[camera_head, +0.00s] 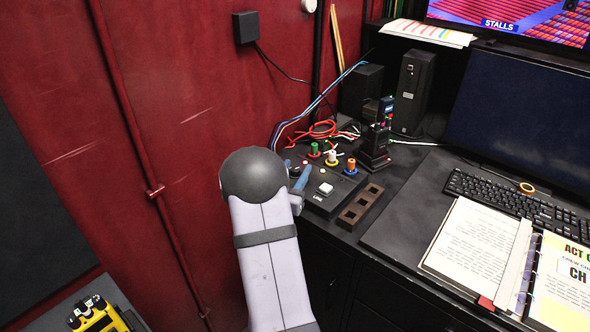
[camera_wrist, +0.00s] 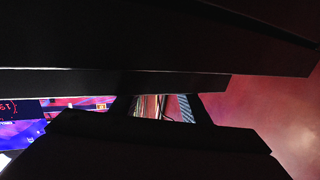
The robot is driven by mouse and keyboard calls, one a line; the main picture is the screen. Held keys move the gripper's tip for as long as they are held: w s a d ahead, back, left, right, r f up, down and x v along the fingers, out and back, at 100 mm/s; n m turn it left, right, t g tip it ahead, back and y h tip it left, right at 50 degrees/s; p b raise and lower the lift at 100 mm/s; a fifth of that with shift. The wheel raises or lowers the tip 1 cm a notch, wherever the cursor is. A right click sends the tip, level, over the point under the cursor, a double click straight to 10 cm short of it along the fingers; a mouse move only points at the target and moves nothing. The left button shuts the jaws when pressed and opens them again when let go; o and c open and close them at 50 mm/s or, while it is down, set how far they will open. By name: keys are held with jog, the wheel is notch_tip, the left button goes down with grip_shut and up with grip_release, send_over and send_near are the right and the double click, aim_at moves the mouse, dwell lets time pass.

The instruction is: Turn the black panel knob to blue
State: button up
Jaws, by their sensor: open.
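The black control panel (camera_head: 346,187) sits on the left end of the dark desk. A white square button (camera_head: 326,188) is near the front. I cannot make out a black knob; my arm hides the panel's left part. My gripper (camera_head: 301,180) is open at the panel's left edge, mostly behind my arm's round joint. Contact cannot be told. Dark shapes fill most of the wrist view.
A brown slotted block (camera_head: 360,206) lies in front of the panel. A black desk device (camera_head: 375,148) and speakers (camera_head: 413,92) stand behind it, with red and blue cables (camera_head: 315,128). The red wall (camera_head: 190,120) is close on the left. A keyboard (camera_head: 515,203) and binder (camera_head: 480,245) lie right.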

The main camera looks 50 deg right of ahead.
grip_shut()
jog(key=shift+w+f+m+g, duration=0.1)
jog(key=shift+m+g, duration=0.3)
jog(key=shift+g, duration=0.2)
jog(key=m+g, duration=0.1)
jog(key=g, duration=0.1)
jog(key=m+g, duration=0.2)
jog(key=g, duration=0.1)
jog(key=shift+w+m+g+h, duration=0.1)
jog(key=shift+m+g+h, duration=0.2)
jog(key=shift+h, duration=0.1)
jog(key=m+g+b, duration=0.1)
jog(key=m+g, duration=0.1)
jog(key=g, duration=0.1)
jog(key=shift+g+y, duration=0.3)
jog(key=shift+g, duration=0.1)
jog(key=shift+m+g+y, duration=0.3)
jog(key=shift+m+g, duration=0.4)
grip_release()
